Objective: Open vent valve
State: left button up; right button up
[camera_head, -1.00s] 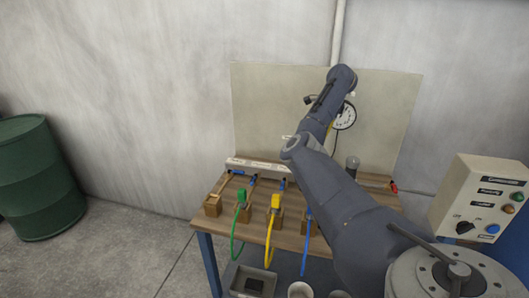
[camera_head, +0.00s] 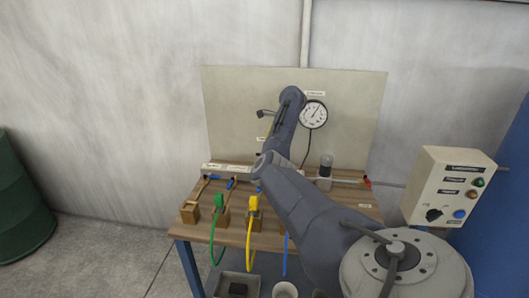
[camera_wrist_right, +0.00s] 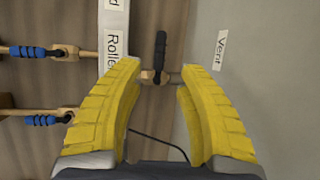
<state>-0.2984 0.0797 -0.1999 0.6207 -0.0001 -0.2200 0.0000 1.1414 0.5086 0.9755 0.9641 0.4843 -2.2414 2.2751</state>
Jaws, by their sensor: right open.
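The vent valve's black handle (camera_wrist_right: 161,52) shows in the right wrist view, joined to a brass body (camera_wrist_right: 153,77) on a grey pipe. A white label reading "Vent" (camera_wrist_right: 220,50) is on the panel to its right. My right gripper (camera_wrist_right: 158,84) has two yellow ribbed fingers spread open. The brass body lies between the fingertips in the picture, and the handle extends beyond them. I cannot tell whether the fingers touch the valve. In the head view my right arm hides the valve and most of the gripper. My left gripper is not in view.
Blue-handled valves (camera_wrist_right: 28,51) lie left of a white labelled rail (camera_wrist_right: 113,45) in the wrist view. A gauge (camera_head: 313,113) hangs on the backboard (camera_head: 230,110). A control box (camera_head: 447,187) is right.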

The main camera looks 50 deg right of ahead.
jog(key=shift+x, duration=3.45)
grip_shut()
